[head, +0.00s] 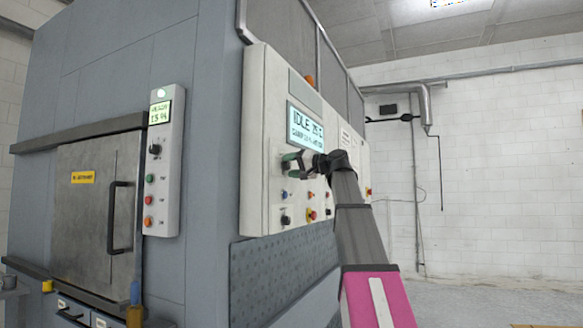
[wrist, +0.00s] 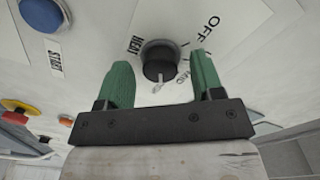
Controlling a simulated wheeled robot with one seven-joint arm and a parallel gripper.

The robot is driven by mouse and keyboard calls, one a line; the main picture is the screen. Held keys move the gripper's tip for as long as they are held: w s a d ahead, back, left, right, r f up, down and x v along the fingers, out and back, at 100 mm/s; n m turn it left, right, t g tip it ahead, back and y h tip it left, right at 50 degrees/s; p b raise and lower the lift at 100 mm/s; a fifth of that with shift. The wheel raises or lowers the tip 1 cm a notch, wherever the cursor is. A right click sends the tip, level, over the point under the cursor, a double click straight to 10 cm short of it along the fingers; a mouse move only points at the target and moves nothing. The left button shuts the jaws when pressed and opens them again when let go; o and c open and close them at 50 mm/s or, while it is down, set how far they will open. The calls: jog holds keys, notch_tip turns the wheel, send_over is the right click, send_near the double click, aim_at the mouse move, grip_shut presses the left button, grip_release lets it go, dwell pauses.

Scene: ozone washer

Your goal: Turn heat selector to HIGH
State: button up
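The heat selector is a black round knob (wrist: 159,66) on a white panel, with a grey collar. It shows in the wrist view with "HEAT" printed to its left and "OFF" at its upper right. My gripper (wrist: 159,60) is open, with one green finger on each side of the knob and a visible gap to each. In the head view my gripper (head: 296,160) is at the control panel (head: 256,130), below the display, and hides the knob.
A blue button (wrist: 43,14) marked "START" and a red emergency button on a yellow ring (wrist: 14,112) are to the left in the wrist view. The panel display (head: 305,128) reads "IDLE". A second panel (head: 162,165) stands by the closed door (head: 88,215). Open floor lies right.

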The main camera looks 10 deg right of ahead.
jog(key=v, duration=1)
jog(key=shift+s+d, duration=0.2)
jog(key=shift+d, duration=0.1)
jog(key=shift+f, duration=0.1)
jog(key=w+a+f+m+g+h, duration=0.1)
jog(key=w+a+f+h, duration=0.1)
jog(key=f, duration=1.4)
jog(key=w+a+f+m+g+h, duration=0.1)
jog(key=w+a+f+g+h, duration=0.15)
jog(key=f, duration=1.35)
jog(key=w+a+f+m+g+h, duration=0.1)
jog(key=w+f+h, duration=0.15)
jog(key=f, duration=1.35)
jog(key=s+a+f+n+g+h, duration=0.1)
jog(key=s+f+g+h, duration=0.1)
jog(key=s+f, duration=0.5)
jog(key=s+a+f+n+g+h, duration=0.1)
jog(key=s+f, duration=0.6)
jog(key=f, duration=1.1)
jog(key=s+a+f+g+h, duration=0.1)
jog(key=s+f+g+h, duration=0.2)
jog(key=s+f, duration=0.4)
notch_tip(320, 180, down, 7)
jog(key=shift+s+r+n+h, duration=0.2)
jog(key=shift+s+n+h, duration=0.2)
jog(key=shift+h, duration=0.2)
